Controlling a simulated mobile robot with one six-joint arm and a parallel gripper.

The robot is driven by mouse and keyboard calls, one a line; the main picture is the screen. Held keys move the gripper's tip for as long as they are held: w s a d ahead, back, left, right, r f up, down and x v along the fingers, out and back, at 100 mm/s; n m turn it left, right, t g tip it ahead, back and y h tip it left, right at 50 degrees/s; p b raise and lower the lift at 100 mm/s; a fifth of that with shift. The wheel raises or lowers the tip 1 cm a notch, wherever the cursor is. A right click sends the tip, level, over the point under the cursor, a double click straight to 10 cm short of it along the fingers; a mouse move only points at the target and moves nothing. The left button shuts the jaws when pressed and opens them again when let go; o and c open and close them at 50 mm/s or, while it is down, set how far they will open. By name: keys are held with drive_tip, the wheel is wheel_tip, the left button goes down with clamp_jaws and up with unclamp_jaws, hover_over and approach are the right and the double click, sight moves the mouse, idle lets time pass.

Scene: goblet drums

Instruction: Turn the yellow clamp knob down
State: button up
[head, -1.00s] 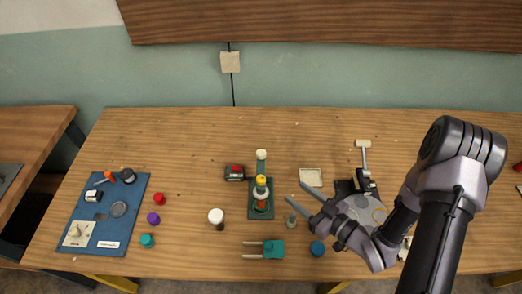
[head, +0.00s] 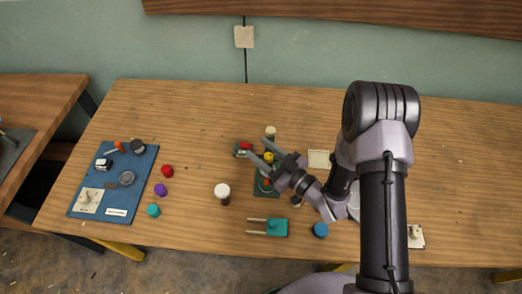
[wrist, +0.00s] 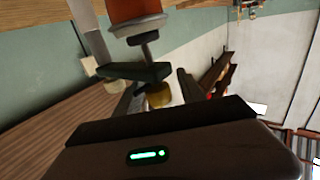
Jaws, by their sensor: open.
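The yellow clamp knob (head: 269,157) sits on the green clamp stand, near my gripper (head: 260,148) in the head view. In the wrist view the yellow knob (wrist: 159,95) shows below a dark green arm (wrist: 135,73), with a red-orange part (wrist: 133,12) at the top edge. My gripper is open, its two fingers reaching up and left around the knob's area. I cannot tell whether either finger touches the knob. The stand's green base (head: 262,192) is partly hidden by my gripper.
A white-capped jar (head: 222,190), a teal block with prongs (head: 276,227) and a blue knob (head: 320,230) stand nearer. A blue panel (head: 128,190) lies left.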

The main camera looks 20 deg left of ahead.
drive_tip(key=shift+w+a, duration=0.1)
clamp_jaws()
drive_tip(key=shift+f+t+b, duration=0.1)
drive_tip(key=shift+t+b, duration=0.2)
drive_tip(key=shift+b, duration=0.05)
drive_tip(key=m+t+h+b, duration=0.2)
drive_tip(key=b, duration=0.2)
drive_tip(key=m+t+h+b, duration=0.2)
drive_tip(key=b, duration=0.3)
drive_tip(key=w+d+m+t+h+b, duration=0.1)
drive_tip(key=m+t+h+b, duration=0.1)
drive_tip(key=b, duration=0.2)
drive_tip(key=shift+f+t+b, duration=0.2)
drive_tip(key=shift+t+b, duration=0.1)
drive_tip(key=shift+w+d+r+m+t+h+b, duration=0.1)
drive_tip(key=shift+d+r+m+t+h+b, duration=0.1)
drive_tip(key=shift+m+t+h+b, duration=0.5)
drive_tip(key=shift+r+h, duration=0.1)
drive_tip(key=shift+h, duration=0.2)
